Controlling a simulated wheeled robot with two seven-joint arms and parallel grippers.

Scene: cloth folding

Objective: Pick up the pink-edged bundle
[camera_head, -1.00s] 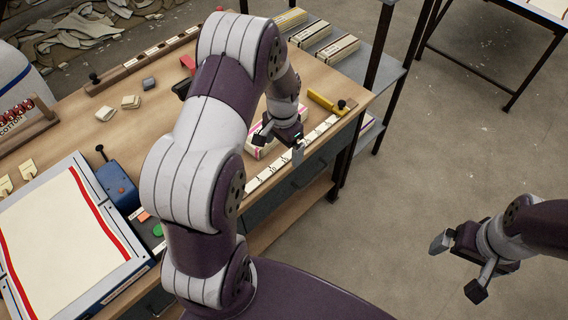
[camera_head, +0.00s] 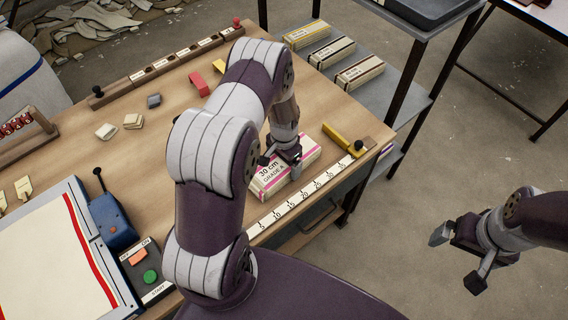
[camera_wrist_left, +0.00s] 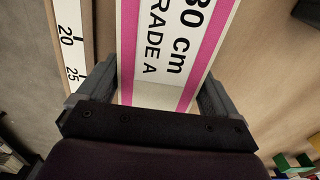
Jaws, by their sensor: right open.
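The pink-edged bundle (camera_head: 266,182), a white pack printed "30 cm GRADE A", lies on the workbench behind the ruler strip. It also fills the middle of the left wrist view (camera_wrist_left: 165,50). My left gripper (camera_head: 283,163) is down at the bundle, with one finger along each long side, as the left wrist view (camera_wrist_left: 160,88) shows. The fingertips are very close to the pink edges; whether they press on them I cannot tell. My right gripper (camera_head: 455,262) is open and empty over the floor at the right.
The ruler strip (camera_head: 300,203) runs along the bench's front edge. A blue lever device (camera_head: 112,222) and a button box (camera_head: 146,272) stand at left. Several bundles (camera_head: 332,52) lie on the grey shelf behind.

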